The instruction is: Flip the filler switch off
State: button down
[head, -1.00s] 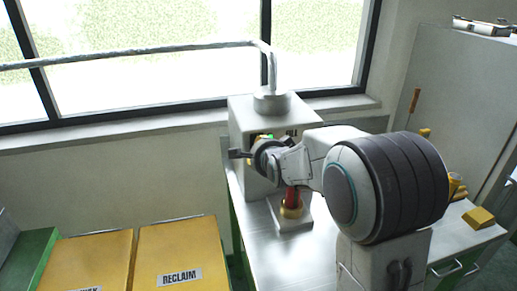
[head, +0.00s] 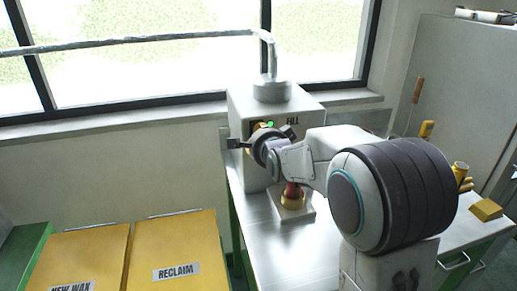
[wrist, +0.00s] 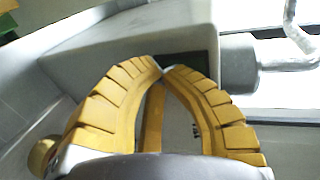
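The filler (head: 257,110) is a grey box machine with a FILL label and a small lit green light (head: 270,124) on its front. The filler also fills the upper part of the wrist view (wrist: 130,45). My gripper (head: 258,133) is at the upper front of the filler, with my arm coming in from the right. In the wrist view, my gripper's two yellow fingers (wrist: 162,69) curve together and their tips meet. A yellow strip (wrist: 152,120) shows between the fingers. The switch itself cannot be made out, and whether the fingers touch it is unclear.
A gold and red piece (head: 292,198) stands on a small plate below the filler, on a metal bench (head: 270,240). Yellow RECLAIM (head: 172,240) and NEW WAX (head: 80,260) bins stand at left. A pipe (head: 150,40) runs left from the filler's top. A yellow block (head: 486,209) lies at right.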

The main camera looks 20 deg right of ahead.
jog(key=shift+w+f+t+b, duration=0.25)
jog(key=shift+t+b, duration=0.45)
jog(key=shift+b, duration=1.75)
jog(key=shift+w+f+t+b, duration=0.1)
jog(key=shift+f+t+b, duration=0.4)
jog(key=shift+b, duration=1.95)
jog(key=shift+r+t+b, duration=0.4)
jog(key=shift+r+b, duration=0.05)
jog(key=shift+b, duration=0.1)
jog(key=shift+s, duration=0.15)
